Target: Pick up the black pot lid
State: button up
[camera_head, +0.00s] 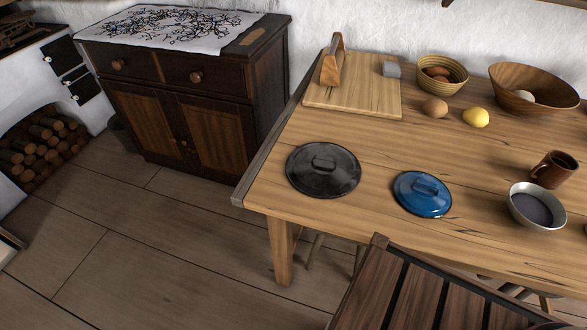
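The black pot lid (323,178) lies flat on the wooden table (465,232), near its left front corner. It is round and dark, with a loop handle standing up at its middle. A smaller blue lid (422,195) with a blue handle lies to its right, a short gap apart. Nothing covers the black lid. My gripper is not in view.
A cutting board (370,98) lies behind the black lid. A bowl (535,207) and a brown mug (554,169) stand at the right. A slatted chair (400,295) is at the table's front. A dark cabinet (190,95) stands back left; floor at left is clear.

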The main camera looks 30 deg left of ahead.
aim_at(325, 171)
jog(key=u, duration=1.25)
